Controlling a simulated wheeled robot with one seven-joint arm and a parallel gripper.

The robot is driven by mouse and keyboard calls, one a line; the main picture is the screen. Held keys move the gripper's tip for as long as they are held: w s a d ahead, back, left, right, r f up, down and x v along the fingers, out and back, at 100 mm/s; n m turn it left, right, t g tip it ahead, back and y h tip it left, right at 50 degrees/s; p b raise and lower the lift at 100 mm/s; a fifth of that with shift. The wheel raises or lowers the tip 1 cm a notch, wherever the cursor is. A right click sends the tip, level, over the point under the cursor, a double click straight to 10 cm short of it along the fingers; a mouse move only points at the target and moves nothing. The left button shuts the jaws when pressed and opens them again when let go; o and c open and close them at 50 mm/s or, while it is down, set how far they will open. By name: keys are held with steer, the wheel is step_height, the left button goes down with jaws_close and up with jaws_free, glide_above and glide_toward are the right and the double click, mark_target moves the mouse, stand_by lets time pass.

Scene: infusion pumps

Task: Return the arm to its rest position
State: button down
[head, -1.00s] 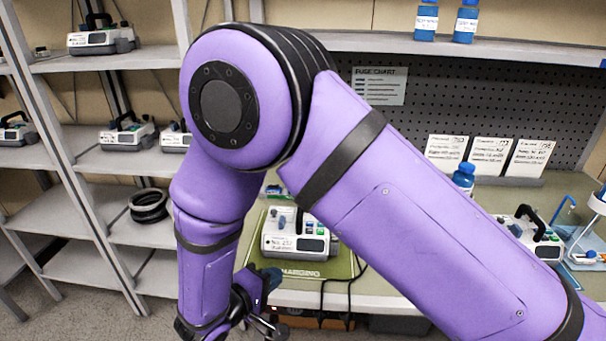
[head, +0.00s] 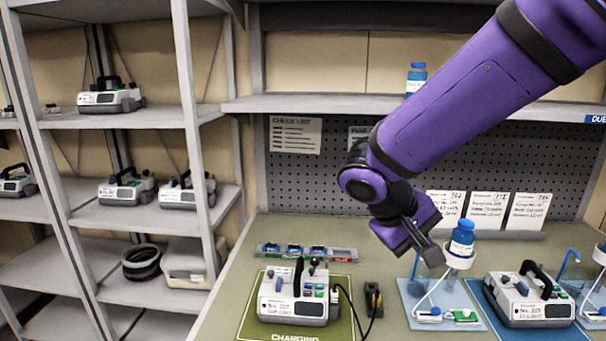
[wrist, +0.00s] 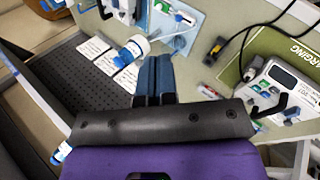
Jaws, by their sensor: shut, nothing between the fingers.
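My purple arm reaches in from the upper right in the head view. My gripper (head: 430,255) hangs over the back of the bench, left of a blue bottle on a white stand, with nothing held. In the wrist view my gripper's two blue-grey fingers (wrist: 154,76) lie together, shut and empty. I cannot tell from the views exactly how far the fingertips are from the blue bottle (head: 462,238).
A pump (head: 297,300) with a cable sits on the green charging mat (head: 250,325). Another pump (head: 530,298) stands on a blue mat at right. White cards (head: 487,210) stand behind. A shelf (head: 330,104) crosses above. Side shelves (head: 150,225) hold several pumps.

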steer(key=s+d+r+m+t+y, duration=0.1)
steer(key=s+d+r+t+y, duration=0.1)
steer(key=s+d+r, duration=0.3)
steer(key=s+d+r+m+t+y, duration=0.2)
steer(key=s+d+r+y, duration=0.2)
steer(key=s, duration=0.5)
steer(key=shift+s+d+r+y, duration=0.35)
steer(key=shift+d+y, duration=0.25)
steer(key=shift+d, duration=0.25)
